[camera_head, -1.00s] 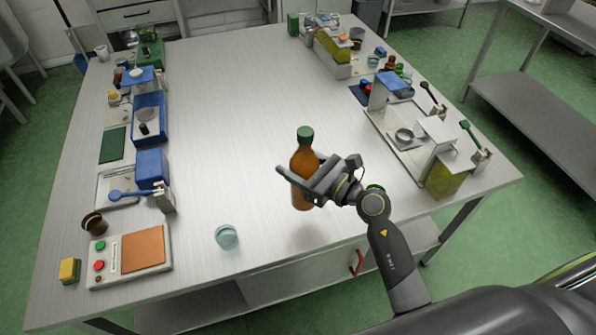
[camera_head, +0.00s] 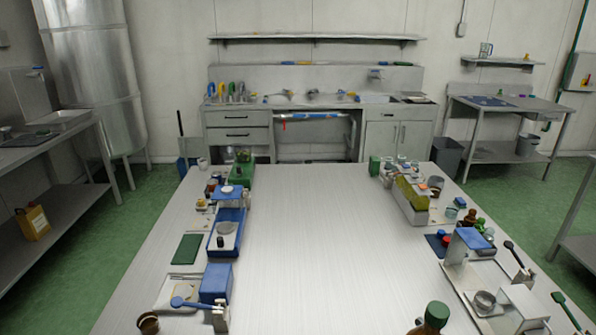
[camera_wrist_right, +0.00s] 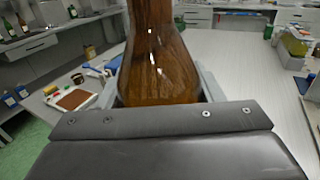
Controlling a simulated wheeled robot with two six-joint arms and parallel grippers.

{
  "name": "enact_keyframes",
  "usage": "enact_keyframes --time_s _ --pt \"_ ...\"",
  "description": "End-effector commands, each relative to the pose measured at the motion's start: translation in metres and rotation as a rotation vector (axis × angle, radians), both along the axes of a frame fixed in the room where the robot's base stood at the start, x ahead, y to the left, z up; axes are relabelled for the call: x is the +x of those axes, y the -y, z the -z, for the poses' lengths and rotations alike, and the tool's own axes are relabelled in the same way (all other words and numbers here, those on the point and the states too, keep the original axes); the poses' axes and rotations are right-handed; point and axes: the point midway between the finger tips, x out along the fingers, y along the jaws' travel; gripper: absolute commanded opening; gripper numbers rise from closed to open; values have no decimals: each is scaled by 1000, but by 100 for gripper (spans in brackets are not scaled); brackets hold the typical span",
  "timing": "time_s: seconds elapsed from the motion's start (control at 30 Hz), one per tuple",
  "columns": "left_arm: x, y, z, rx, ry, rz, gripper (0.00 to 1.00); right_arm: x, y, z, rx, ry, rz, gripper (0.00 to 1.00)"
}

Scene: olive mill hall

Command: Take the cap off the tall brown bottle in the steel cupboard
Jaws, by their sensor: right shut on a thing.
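The tall brown bottle (camera_head: 432,326) shows only its green-capped top (camera_head: 437,309) at the bottom edge of the head view. In the right wrist view the brown bottle (camera_wrist_right: 160,70) fills the upper middle, its cap out of the picture. My right gripper (camera_wrist_right: 158,92) is shut on the bottle body, with a grey finger on each side. It lies outside the head view. My left gripper is in neither current view. A steel cupboard (camera_head: 398,136) with two closed doors stands at the back wall, right of the sink.
The long steel table (camera_head: 325,240) is clear down its middle. Blue boxes (camera_head: 216,283) and small gear line its left side. A grey bin (camera_head: 446,155) stands on the green floor beyond.

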Motion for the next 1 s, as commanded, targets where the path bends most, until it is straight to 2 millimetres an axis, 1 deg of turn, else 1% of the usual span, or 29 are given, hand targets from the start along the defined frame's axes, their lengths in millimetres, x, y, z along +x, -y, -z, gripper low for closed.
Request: enact_keyframes --time_s 0.03,0.1,0.27,0.37,0.47,0.57,0.7,1.0 --pt "0 0 0 0 0 0 82 -4 1 -4 1 5 2 2" --pt "0 0 0 0 0 0 82 -8 1 -6 3 7 3 2" --pt "0 0 0 0 0 0 82 -8 1 -7 3 6 1 2" --pt "0 0 0 0 0 0 82 -7 -3 -6 4 6 -16 2" --pt "0 0 0 0 0 0 82 -5 -12 -4 6 3 -58 2" --pt "0 0 0 0 0 0 82 -4 -26 -4 7 9 -127 2" --pt "0 0 0 0 0 0 82 1 -53 0 7 8 -254 2" --pt "0 0 0 0 0 0 82 8 -107 7 5 8 -510 2"
